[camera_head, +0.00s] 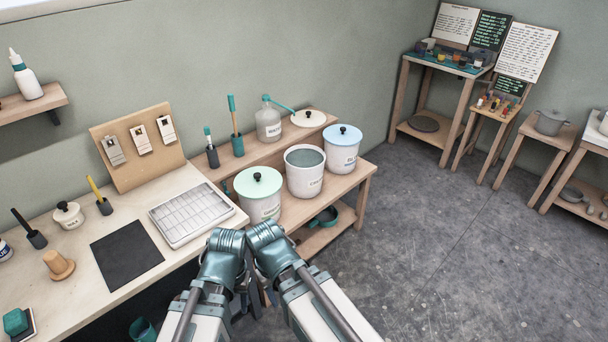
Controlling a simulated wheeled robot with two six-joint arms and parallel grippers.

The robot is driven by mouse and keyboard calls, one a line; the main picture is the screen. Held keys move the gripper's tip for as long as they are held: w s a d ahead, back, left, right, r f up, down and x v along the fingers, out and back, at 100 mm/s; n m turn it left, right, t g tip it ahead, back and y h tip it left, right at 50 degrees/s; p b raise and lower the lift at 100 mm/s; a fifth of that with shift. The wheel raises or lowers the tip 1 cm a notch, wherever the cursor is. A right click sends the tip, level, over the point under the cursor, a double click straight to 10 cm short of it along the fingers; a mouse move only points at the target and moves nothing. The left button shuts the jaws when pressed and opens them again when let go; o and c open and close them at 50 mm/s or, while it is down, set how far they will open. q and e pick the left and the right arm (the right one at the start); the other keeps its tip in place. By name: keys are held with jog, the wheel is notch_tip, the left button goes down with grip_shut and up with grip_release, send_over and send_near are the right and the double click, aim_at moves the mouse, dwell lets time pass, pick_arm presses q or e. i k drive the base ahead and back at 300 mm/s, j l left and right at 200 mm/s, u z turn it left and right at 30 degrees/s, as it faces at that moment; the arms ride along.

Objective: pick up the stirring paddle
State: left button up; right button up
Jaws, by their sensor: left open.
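The likely stirring paddle (233,114) stands upright in a teal holder (237,146) on the wooden bench, left of the water bottle. It has a teal upper end and a wooden shaft; its lower end is hidden in the holder. My left gripper (257,298) is low in front of the bench, mostly hidden among my arm links. It is open and apart from the paddle. My right gripper cannot be made out behind my right arm.
White buckets, one with a green lid (258,182), one open (305,171) and one with a blue lid (342,148), stand before the paddle. A water bottle (268,125) is beside it. A gridded tray (190,214) lies left.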

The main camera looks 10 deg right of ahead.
aim_at(231, 96)
jog(key=i+l+z, duration=0.25)
jog(key=i, duration=0.4)
jog(key=i+l+z, duration=0.1)
jog(key=i+z, duration=0.15)
jog(key=i, duration=0.4)
